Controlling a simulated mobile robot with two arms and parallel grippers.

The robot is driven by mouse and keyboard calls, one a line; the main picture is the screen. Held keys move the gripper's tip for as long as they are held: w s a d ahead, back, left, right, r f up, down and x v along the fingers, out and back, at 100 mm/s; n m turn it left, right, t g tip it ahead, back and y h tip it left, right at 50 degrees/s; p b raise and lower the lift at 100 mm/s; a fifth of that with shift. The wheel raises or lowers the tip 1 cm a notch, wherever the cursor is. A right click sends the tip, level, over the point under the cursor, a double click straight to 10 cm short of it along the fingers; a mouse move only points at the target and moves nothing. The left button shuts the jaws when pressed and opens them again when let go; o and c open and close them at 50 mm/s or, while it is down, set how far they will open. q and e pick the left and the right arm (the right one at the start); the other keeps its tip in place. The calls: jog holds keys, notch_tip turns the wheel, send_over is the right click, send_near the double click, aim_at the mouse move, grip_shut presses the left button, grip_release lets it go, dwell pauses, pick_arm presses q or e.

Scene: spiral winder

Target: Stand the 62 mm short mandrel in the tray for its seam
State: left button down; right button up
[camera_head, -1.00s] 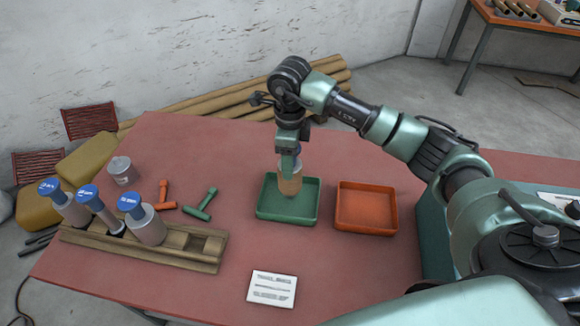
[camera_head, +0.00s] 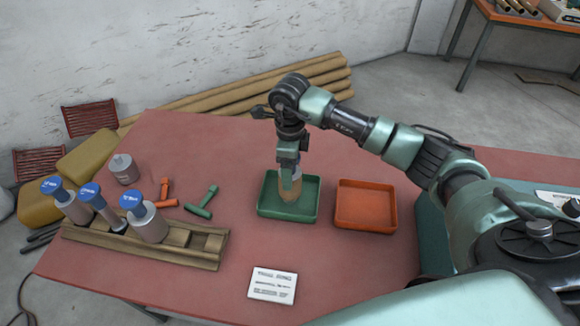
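A tan, rounded cylinder (camera_head: 288,196), which I take to be the short mandrel, is upright in the green tray (camera_head: 272,211). My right gripper (camera_head: 290,178) comes down from above with its fingers around the cylinder's upper part and looks shut on it. The fingers hide the top, and I cannot tell whether its foot touches the tray floor. The orange tray (camera_head: 366,225) beside it is empty. Three blue-topped grey mandrels stand in the wooden rack (camera_head: 130,246): left (camera_head: 75,210), middle (camera_head: 108,215), right (camera_head: 150,226). My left gripper is not in view.
The rack's right end has an empty slot (camera_head: 208,241). A green T-handled tool (camera_head: 202,203), an orange one (camera_head: 166,195) and a grey canister (camera_head: 124,169) stand or lie behind it. A white card (camera_head: 272,285) lies in front. The table middle is clear.

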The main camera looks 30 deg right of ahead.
jog(key=shift+r+b, duration=0.3)
jog(key=shift+r, duration=0.05)
notch_tip(320, 180, up, 10)
jog(key=b, duration=0.3)
jog(key=shift+r, duration=0.7)
